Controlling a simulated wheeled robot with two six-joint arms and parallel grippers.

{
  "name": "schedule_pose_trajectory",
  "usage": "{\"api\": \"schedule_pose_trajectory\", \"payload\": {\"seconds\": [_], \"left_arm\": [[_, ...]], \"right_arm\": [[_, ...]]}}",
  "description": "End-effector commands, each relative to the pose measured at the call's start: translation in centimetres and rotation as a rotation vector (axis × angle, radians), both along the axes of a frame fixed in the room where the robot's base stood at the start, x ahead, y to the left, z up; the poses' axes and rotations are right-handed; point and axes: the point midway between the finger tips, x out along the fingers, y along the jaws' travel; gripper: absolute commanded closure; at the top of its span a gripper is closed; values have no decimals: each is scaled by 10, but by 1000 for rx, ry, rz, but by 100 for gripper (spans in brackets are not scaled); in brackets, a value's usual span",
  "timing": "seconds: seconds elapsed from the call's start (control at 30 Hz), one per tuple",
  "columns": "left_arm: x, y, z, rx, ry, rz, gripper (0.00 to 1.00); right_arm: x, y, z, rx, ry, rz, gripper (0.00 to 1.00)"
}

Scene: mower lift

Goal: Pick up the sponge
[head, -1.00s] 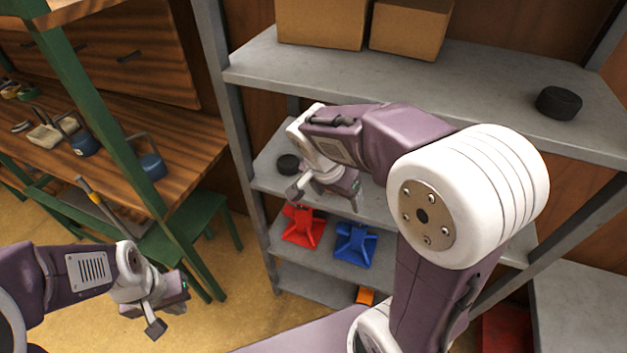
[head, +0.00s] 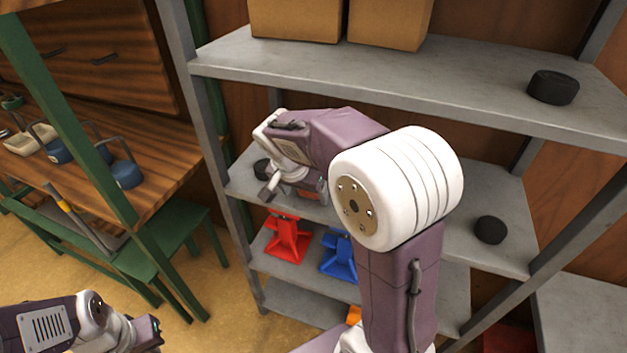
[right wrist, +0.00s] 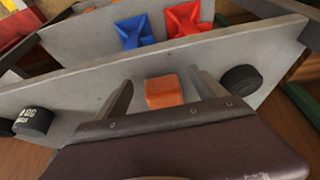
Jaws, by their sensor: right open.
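The orange sponge (right wrist: 164,92) lies on the grey middle shelf (right wrist: 230,52) in the right wrist view. My right gripper (right wrist: 160,84) is open, with one finger on each side of the sponge and visible gaps between. I cannot tell how far the fingertips are above the shelf. In the head view my right gripper (head: 296,192) is over the left part of the middle shelf, and the arm hides much of it. My left gripper (head: 152,330) is at the bottom left of the head view, partly cut off, its jaws unclear.
Black round pucks stand on the middle shelf (head: 490,230) and upper shelf (head: 553,87). A red stand (head: 287,240) and a blue stand (head: 340,258) are on the shelf below. Cardboard boxes (head: 390,22) sit on top. A green-framed workbench (head: 150,178) is at the left.

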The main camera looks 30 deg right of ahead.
Motion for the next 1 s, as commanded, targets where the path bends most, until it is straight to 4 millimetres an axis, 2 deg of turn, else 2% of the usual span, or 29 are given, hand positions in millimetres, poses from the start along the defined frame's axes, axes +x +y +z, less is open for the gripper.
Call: {"api": "schedule_pose_trajectory", "payload": {"seconds": [0.1,0.27,0.5,0.6,0.83,1.0], "left_arm": [[0,0,2,0,0,0,100],[0,0,3,0,0,0,100],[0,0,11,0,0,0,100],[0,0,8,0,0,0,100],[0,0,8,0,0,0,100],[0,0,8,0,0,0,100]], "right_arm": [[8,-9,0,0,0,-1,20],[11,-13,0,0,0,1,20],[40,-47,1,1,0,-3,20],[42,-50,-10,0,1,0,20],[43,-50,-11,0,0,1,20],[43,-50,-11,0,0,1,67]]}}
